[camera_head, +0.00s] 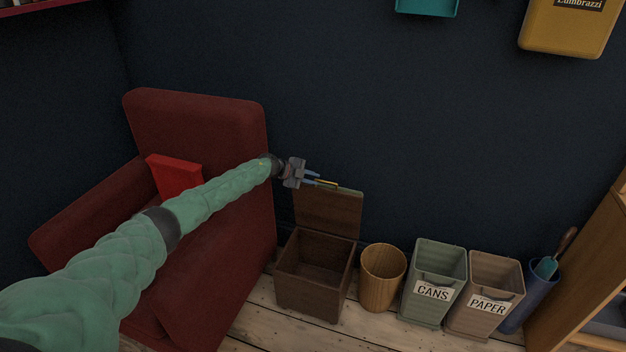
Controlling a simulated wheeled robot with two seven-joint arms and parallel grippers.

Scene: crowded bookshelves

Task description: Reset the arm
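My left arm comes in from the lower left, wrapped in green, and reaches out in front of the red armchair. My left gripper (320,179) is at its end, in front of the raised lid of the wooden box. Its blue-grey fingers point right. A small yellow strip shows at the fingertips; I cannot tell what it is or whether the fingers are shut on it. My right gripper is not in view.
A red armchair (196,115) with a red cushion or book (176,177) stands left. An open wooden box (307,291), a round basket (382,278), a cans bin (433,272), a paper bin (488,282) and a blue holder (531,294) line the dark wall. A wooden shelf (580,255) is right.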

